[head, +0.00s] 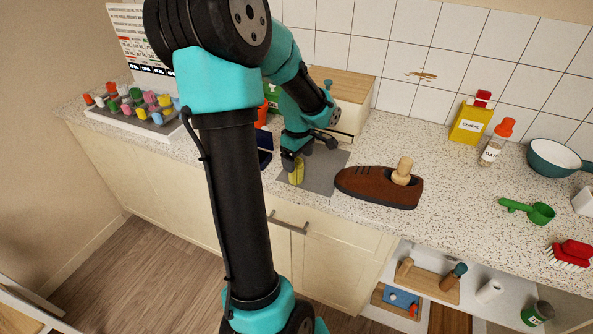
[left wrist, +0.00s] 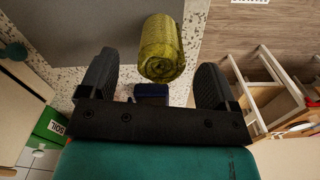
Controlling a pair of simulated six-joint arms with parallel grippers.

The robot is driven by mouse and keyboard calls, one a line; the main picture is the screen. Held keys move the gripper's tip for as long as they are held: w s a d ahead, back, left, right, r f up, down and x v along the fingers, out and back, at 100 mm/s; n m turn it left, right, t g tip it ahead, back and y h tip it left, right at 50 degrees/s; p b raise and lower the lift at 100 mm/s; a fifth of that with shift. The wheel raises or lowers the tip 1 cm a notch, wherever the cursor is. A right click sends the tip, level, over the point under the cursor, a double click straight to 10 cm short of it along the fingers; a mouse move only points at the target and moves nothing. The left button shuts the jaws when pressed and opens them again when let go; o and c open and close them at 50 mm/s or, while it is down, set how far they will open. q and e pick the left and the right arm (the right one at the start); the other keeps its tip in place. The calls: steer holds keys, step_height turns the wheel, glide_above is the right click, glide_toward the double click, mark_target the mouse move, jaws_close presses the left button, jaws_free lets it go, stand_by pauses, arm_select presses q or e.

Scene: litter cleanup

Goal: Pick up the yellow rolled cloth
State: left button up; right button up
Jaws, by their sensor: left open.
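The yellow rolled cloth (head: 297,172) lies on a grey mat (head: 323,181) near the counter's front edge. In the left wrist view the cloth (left wrist: 161,50) shows its spiral end and sits between and just beyond the two fingertips. My left gripper (head: 293,158) is open right at the cloth, with its fingers (left wrist: 155,80) on either side and nothing held. In the head view the gripper and arm partly cover the cloth. Whether a finger touches the cloth I cannot tell. My right gripper is not in view.
A brown shoe (head: 375,188) with a wooden piece in it stands right of the mat. A dark blue object (head: 264,158) is left of the mat. A wooden-topped box (head: 348,86) stands behind. A rack of coloured pegs (head: 139,112) is at the left.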

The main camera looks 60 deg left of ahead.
mark_target(297, 169)
arm_select(q)
steer(key=shift+f, duration=2.6)
steer(key=c, duration=1)
steer(key=shift+r, duration=0.1)
step_height(297, 169, up, 10)
steer(key=shift+f, duration=0.1)
